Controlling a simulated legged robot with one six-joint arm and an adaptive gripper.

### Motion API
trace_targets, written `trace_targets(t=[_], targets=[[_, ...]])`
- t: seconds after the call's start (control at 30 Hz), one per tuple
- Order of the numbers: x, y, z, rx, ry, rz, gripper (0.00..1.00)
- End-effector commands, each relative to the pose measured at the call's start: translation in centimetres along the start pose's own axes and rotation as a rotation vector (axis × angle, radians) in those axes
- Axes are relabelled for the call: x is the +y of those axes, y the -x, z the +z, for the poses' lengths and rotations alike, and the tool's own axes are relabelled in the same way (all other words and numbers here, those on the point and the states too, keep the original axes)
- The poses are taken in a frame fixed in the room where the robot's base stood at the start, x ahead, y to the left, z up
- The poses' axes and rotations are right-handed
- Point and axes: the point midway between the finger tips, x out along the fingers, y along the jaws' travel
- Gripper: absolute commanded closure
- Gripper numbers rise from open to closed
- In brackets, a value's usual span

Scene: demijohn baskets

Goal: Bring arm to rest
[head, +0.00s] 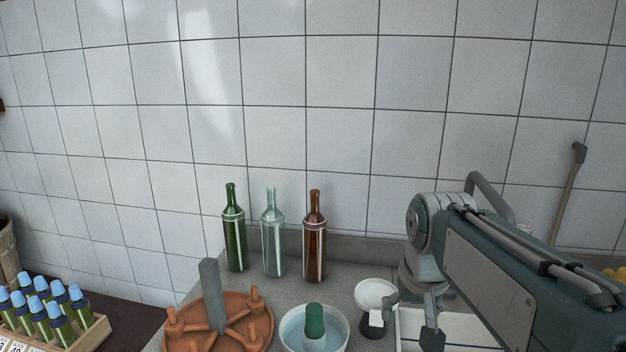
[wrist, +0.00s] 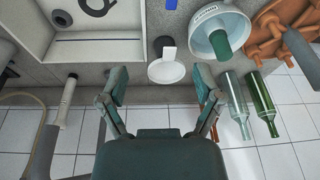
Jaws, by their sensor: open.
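My arm (head: 500,270) reaches in from the lower right of the head view and bends down over the grey counter. My gripper (wrist: 160,82) is open, with its two teal fingers spread wide and nothing between them. In the head view it hangs beside a white dish on a dark base (head: 376,292), to the dish's right. In the wrist view the white dish (wrist: 166,70) shows beyond the fingertips, apart from them. The fingertips are only partly visible in the head view.
Green (head: 235,235), clear (head: 272,240) and brown (head: 314,240) bottles stand near the tiled wall. A terracotta rack (head: 262,332) and a bowl with a green-topped piece (head: 290,338) stand in front. A white tray (wrist: 100,48) lies past the dish. A bottle crate (head: 88,338) is far left.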

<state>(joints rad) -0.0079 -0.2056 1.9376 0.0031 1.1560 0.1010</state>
Motion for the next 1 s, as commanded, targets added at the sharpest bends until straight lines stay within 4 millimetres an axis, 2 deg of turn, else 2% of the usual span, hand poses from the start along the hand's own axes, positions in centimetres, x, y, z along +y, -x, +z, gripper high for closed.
trace_targets(t=[0.03,0.23,0.4,0.5,0.7,1.0], targets=[[0.2,0.3,1.5,0.023,0.007,-0.002,0.17],[0.9,0.2,6.9,0.107,0.041,-0.006,0.17],[1.4,-0.7,11.3,0.177,0.068,-0.007,0.17],[1.6,-1.5,13.3,0.210,0.082,-0.007,0.17],[1.8,-2.4,15.1,0.239,0.094,-0.006,0.17],[1.8,-2.5,15.1,0.239,0.095,-0.006,0.17]])
